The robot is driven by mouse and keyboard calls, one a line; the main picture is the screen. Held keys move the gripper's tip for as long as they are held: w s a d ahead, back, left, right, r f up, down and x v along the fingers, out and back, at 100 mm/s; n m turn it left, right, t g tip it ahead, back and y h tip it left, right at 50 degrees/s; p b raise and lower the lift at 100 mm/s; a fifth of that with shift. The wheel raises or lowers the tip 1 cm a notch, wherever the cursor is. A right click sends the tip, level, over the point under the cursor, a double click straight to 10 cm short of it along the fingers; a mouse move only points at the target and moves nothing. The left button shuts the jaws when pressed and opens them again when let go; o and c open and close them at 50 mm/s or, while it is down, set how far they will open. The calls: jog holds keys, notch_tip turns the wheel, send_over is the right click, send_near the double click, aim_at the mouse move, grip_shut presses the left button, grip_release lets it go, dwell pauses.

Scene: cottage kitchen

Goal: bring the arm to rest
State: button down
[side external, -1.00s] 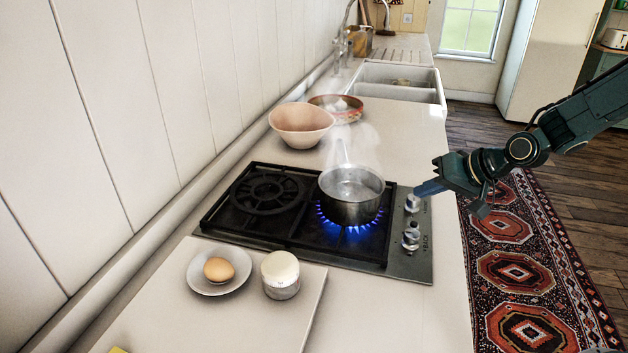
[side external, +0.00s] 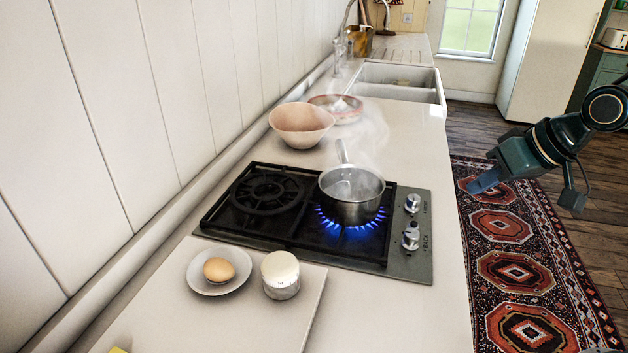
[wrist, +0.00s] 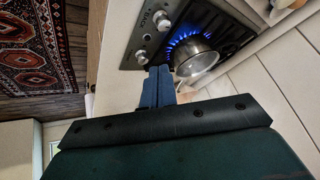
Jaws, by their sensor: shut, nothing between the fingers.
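My gripper (side external: 484,182) is shut and empty, held in the air to the right of the counter, over the rug side. Its blue fingers are together in the wrist view (wrist: 158,88). The hob (side external: 300,235) is on the counter, with two knobs (side external: 411,203) on its right side. A steaming metal pot (side external: 352,205) stands on the lit burner, with blue flames (side external: 345,230) under it. The pot and flames also show in the wrist view. My gripper is apart from the knobs and the pot.
A board (side external: 240,320) at the front bears an egg (side external: 218,270) on a saucer and a white-lidded timer or jar (side external: 281,275). A pink bowl (side external: 302,125) and a round pan or dish (side external: 336,108) stand behind the hob. Free room lies above the rug (side external: 510,272).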

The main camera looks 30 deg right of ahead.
jog(key=s+r, duration=0.2)
jog(key=s, duration=0.5)
jog(key=s+d+r+n+g+h, duration=0.1)
jog(key=s, duration=0.6)
jog(key=shift+s+d+r+h, duration=0.2)
jog(key=shift+s+r+h, duration=0.1)
jog(key=shift+s+r, duration=0.1)
